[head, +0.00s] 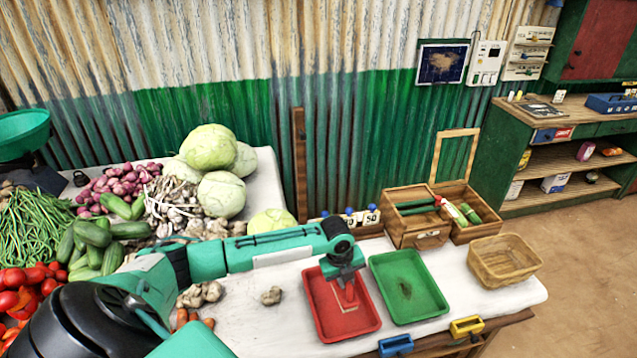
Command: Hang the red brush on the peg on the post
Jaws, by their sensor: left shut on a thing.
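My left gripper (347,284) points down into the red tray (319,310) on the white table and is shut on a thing. A small tan and reddish piece (349,297) shows just below the fingers, low in the tray. It looks like part of the red brush, but the gripper hides most of it. The wooden post (300,175) stands upright behind the table, against the corrugated wall. A small dark peg (301,134) shows near its upper part, with nothing hanging on it. My right gripper is not in view.
A green tray (408,287) lies right of the red one, with a wicker basket (503,262) beyond. Cabbages (209,147) and other vegetables fill the left, beside the post.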

